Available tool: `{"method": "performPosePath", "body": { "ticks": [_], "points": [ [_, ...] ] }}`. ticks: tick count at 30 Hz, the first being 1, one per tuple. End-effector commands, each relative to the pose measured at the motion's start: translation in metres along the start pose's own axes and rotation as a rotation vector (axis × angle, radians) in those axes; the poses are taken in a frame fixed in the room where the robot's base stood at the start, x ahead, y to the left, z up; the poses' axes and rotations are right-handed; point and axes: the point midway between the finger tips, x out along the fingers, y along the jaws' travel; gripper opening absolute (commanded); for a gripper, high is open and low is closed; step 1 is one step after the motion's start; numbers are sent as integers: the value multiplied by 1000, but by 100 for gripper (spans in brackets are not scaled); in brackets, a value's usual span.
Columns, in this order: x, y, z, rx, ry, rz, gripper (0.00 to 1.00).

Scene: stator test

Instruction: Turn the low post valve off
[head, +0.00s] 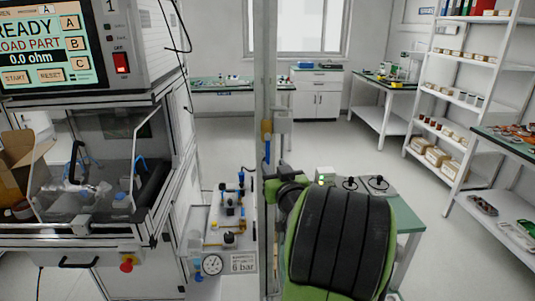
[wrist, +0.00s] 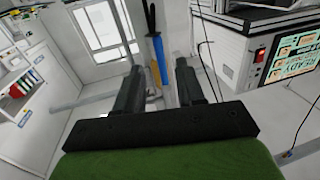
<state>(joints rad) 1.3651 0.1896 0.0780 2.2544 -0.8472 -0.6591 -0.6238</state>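The post (head: 266,60) stands upright in the middle of the head view. It carries a yellow fitting (head: 267,127) with a blue handle-like part (head: 267,150) hanging straight down below it. I cannot tell for certain whether this is the low post valve. My gripper (head: 277,178) is just below and right of the blue part, largely hidden behind my green and black arm. In the wrist view my gripper (wrist: 157,66) has its two black fingers apart. A blue and yellow piece (wrist: 157,58) shows beyond the gap between them; contact is not visible.
A panel with a pressure gauge (head: 212,265), blue fittings and a "6 bar" sign (head: 243,263) stands left of the post. A test machine (head: 70,190) fills the left. A green-topped table (head: 410,215) stands close on the right. Open floor (head: 335,140) lies behind.

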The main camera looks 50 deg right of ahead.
Motion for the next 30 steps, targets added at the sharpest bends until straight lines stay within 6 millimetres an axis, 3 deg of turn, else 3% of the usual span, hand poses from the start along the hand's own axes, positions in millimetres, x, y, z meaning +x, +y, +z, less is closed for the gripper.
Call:
{"method": "performPosePath", "body": {
  "ticks": [3, 7, 17, 24, 30],
  "points": [
    [28, -2, -2, 1, -1, -5, 39],
    [46, -1, -1, 1, 0, -3, 39],
    [53, 0, 0, 1, -1, 0, 39],
    [52, 0, 0, 1, -1, -1, 2],
    [52, 0, 0, 1, -1, -1, 0]
  ]
}}
